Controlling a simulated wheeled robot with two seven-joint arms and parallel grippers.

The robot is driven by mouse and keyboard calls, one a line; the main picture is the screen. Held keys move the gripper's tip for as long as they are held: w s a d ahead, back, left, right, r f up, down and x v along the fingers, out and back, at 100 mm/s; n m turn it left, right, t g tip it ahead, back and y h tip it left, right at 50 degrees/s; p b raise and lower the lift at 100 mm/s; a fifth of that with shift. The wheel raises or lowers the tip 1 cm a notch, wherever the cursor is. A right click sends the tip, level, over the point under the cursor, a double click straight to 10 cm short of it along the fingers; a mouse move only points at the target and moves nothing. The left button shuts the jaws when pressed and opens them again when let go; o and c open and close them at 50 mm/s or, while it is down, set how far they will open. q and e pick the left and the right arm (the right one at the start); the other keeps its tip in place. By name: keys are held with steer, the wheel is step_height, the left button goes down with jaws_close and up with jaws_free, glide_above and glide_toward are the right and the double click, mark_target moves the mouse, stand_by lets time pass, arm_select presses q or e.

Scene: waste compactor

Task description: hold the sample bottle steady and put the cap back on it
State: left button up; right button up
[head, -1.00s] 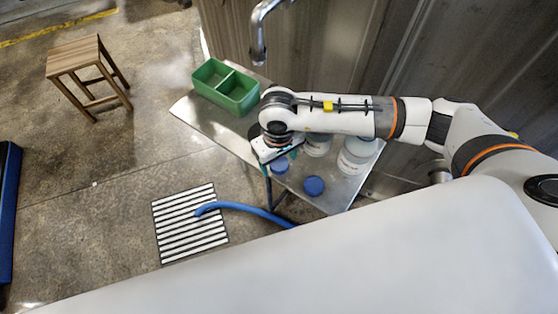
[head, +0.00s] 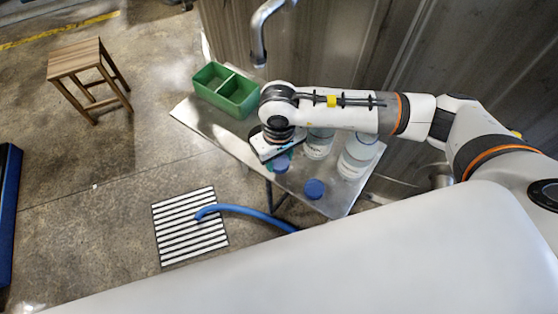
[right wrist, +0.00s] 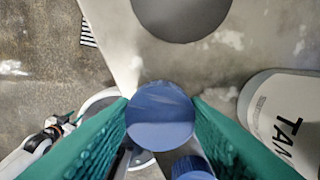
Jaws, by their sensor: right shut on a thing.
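My right gripper (head: 276,158) is over the front of the steel table. In the right wrist view its teal fingers are on either side of a round blue cap (right wrist: 160,115), which also shows beside the gripper in the head view (head: 283,165). The gripper is shut on it. I cannot tell what is under this cap. A second blue cap (head: 314,189) is on the table to the right; a ribbed blue edge (right wrist: 192,170) shows below the held cap in the wrist view. Two pale bottles (head: 320,146) and (head: 357,157) stand behind. My left gripper is not in view.
The steel table (head: 205,122) has a green divided bin (head: 238,108) at its back left. A metal spout (head: 258,45) hangs above the back. A lettered bottle (right wrist: 285,120) is at the right in the wrist view. A blue hose (head: 250,208) crosses a floor grate (head: 185,235).

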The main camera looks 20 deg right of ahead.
mark_target(279, 160)
step_height(279, 160, up, 8)
steer(key=shift+f, duration=0.1)
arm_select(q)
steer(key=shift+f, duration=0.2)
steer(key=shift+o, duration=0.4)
